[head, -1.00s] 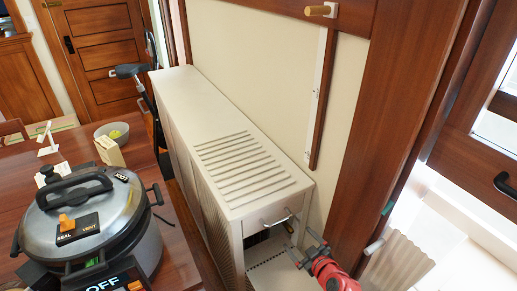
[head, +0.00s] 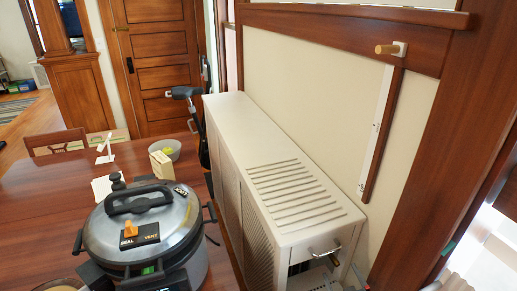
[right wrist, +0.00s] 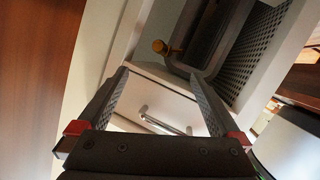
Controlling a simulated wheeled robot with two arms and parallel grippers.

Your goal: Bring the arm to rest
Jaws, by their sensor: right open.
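My right gripper (right wrist: 160,74) shows in the right wrist view with its two dark fingers spread apart and nothing between them. A pale front with a metal bar handle (right wrist: 160,122) lies beyond the fingers, apart from them as far as I can tell. In the head view the right gripper is at most a sliver at the bottom edge. My left gripper is not in view.
A long cream cabinet (head: 235,125) with a slatted top stands along the wall; its near end has a metal handle (head: 325,251). A pressure cooker (head: 140,225) stands on the wooden table (head: 50,205) at left.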

